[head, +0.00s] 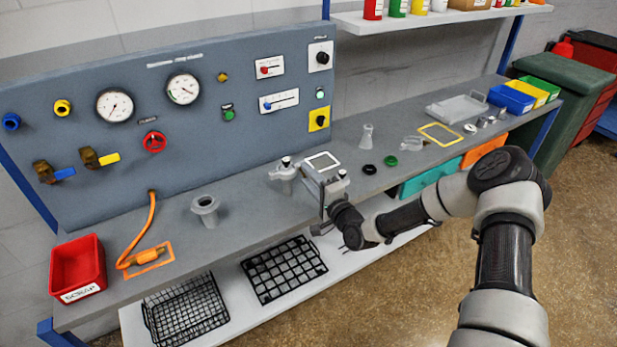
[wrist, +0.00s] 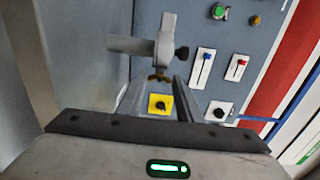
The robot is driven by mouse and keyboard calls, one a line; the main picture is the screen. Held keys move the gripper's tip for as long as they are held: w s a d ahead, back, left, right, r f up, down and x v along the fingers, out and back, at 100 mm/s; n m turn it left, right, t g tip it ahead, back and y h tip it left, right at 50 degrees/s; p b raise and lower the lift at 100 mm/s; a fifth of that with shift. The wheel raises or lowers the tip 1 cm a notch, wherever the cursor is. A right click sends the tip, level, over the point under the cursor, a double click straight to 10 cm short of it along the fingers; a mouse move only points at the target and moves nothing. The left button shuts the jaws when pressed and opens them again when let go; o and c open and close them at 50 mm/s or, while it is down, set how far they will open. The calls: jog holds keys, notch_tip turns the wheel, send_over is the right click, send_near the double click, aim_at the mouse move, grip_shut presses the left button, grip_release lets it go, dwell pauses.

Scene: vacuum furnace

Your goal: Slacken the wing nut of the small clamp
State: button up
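In the wrist view a grey metal fitting (wrist: 164,45) with a side arm and a dark knob stands ahead of my gripper. A small brass-coloured wing nut (wrist: 160,76) shows at its near end, between or just beyond my fingertips; contact cannot be made out. My gripper (wrist: 158,84) has its two fingers apart, one on each side of the wing nut. In the head view the grey fitting (head: 286,172) stands on the bench, with my gripper (head: 306,172) beside it on the right. The wing nut cannot be made out there.
A panel (head: 215,100) with gauges and valves rises behind the bench. A grey flanged piece (head: 206,208), a red scrap bin (head: 78,268) and an orange hose (head: 150,220) are to the left. Black and green rings (head: 391,161) lie to the right. Wire baskets (head: 285,268) sit below.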

jog(key=c, duration=0.4)
jog(key=n+b, duration=0.1)
jog(key=b, duration=0.1)
jog(key=shift+f+n+b, duration=0.3)
jog(key=shift+f, duration=0.05)
jog(key=shift+r+n+b, duration=0.1)
jog(key=shift+n+b, duration=0.95)
jog(key=shift+n, duration=0.05)
jog(key=shift+r+n, duration=0.2)
jog(key=shift+n, duration=0.2)
jog(key=o, duration=1.1)
jog(key=v, duration=1.7)
jog(key=shift+s+d, duration=0.2)
